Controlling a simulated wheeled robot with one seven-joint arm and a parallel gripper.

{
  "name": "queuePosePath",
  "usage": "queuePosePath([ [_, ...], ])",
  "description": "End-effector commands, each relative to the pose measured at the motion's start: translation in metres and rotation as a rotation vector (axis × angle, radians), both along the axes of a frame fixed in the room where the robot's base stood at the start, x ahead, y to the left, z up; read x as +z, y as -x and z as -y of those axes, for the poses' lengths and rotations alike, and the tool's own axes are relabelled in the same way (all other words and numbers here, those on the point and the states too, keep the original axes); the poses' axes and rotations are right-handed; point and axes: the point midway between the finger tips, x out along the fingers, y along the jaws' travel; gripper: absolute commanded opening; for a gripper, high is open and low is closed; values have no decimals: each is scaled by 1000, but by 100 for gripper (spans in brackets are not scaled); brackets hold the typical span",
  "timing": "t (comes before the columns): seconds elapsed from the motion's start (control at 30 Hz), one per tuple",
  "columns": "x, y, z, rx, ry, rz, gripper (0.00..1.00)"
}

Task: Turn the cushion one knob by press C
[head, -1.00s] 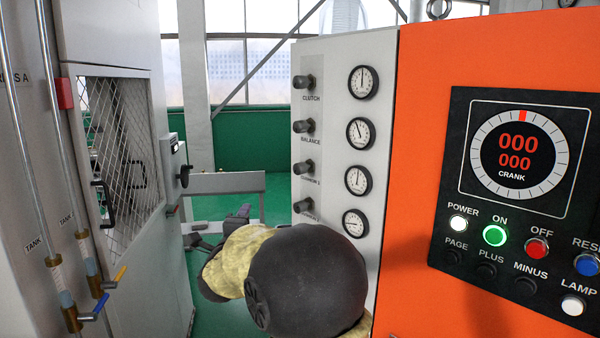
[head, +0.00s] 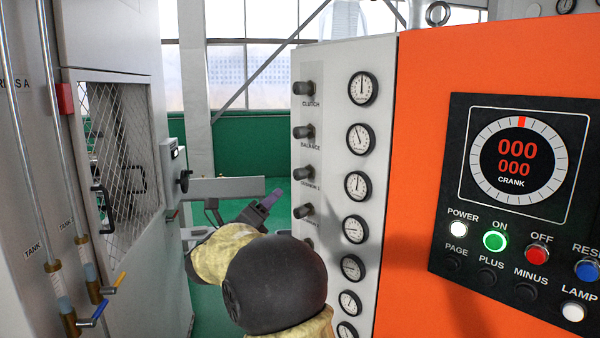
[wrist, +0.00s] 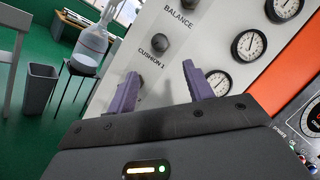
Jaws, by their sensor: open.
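The cushion 1 knob (head: 302,173) is a dark round knob, third from the top in a column on the grey panel (head: 330,62). Its label sits just below it. It also shows in the wrist view (wrist: 160,42), above and beyond the fingertips. My gripper (head: 271,199) is left of the panel, partly hidden by my own arm. In the wrist view my gripper (wrist: 157,68) has its two purple fingers spread apart, with nothing held and apart from the cushion 1 knob. No press C label is readable.
The clutch knob (head: 302,88) and balance knob (head: 302,132) sit above; a further knob (head: 303,210) is below. Several gauges (head: 362,88) line the panel's right side. An orange cabinet (head: 425,150) adjoins it. A bottle on a stool (wrist: 90,48) and bin (wrist: 40,85) stand left.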

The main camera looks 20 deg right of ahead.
Motion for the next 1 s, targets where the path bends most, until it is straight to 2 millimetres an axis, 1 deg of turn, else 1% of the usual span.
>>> queuePosePath([
  [0.03,5,-4,8,-3,1,-1,52],
  [0.1,9,-11,17,-3,2,-1,52],
  [0.7,36,-68,102,-1,1,-2,52],
  [0.83,40,-77,115,0,1,-3,52],
  [1.0,40,-82,122,1,1,-2,52],
])
